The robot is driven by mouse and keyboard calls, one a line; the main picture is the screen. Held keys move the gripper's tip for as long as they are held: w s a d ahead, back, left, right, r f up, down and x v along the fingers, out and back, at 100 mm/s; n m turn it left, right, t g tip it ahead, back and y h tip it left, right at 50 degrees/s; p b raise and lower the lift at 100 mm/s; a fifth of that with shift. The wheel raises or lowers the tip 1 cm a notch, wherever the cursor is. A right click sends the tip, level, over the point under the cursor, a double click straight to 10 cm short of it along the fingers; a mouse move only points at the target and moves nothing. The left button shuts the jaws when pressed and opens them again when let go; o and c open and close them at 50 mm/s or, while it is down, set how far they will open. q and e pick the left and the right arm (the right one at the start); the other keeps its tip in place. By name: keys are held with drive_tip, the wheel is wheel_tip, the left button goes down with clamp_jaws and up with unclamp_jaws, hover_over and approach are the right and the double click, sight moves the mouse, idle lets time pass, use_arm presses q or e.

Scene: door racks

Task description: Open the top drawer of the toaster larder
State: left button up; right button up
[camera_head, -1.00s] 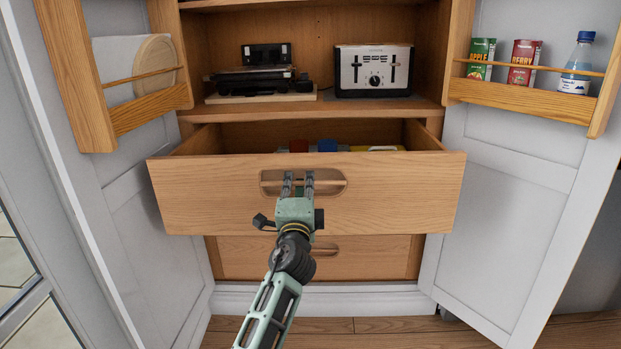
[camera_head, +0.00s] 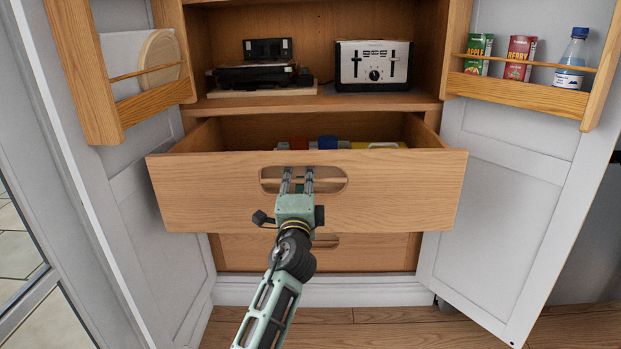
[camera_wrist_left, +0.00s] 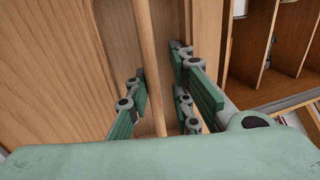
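The toaster larder is an open wooden cupboard with a silver and black toaster (camera_head: 373,64) on its shelf. Its top drawer (camera_head: 400,195) is pulled well out, showing red, blue and yellow items inside. The drawer front has an oval cutout with a wooden handle bar (camera_head: 328,180) across it; the bar also shows in the left wrist view (camera_wrist_left: 148,45). My left gripper (camera_head: 297,178) reaches into the cutout. In the left wrist view its green-padded fingers (camera_wrist_left: 160,100) stand apart on either side of the bar, with gaps visible. My right gripper is not in view.
A lower drawer (camera_head: 370,252) is closed beneath. White doors stand open at left (camera_head: 165,240) and right (camera_head: 490,220), with wooden racks holding a round board (camera_head: 160,58), cans (camera_head: 519,57) and a bottle (camera_head: 573,58). Wooden floor (camera_head: 400,330) shows in front.

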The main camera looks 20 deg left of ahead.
use_arm(q)
drive_tip(key=shift+f, duration=0.1)
idle(0.3)
drive_tip(key=shift+s+d+f, duration=0.2)
drive_tip(key=shift+s, duration=0.3)
drive_tip(key=v, duration=1.1)
drive_tip(key=shift+r, duration=0.3)
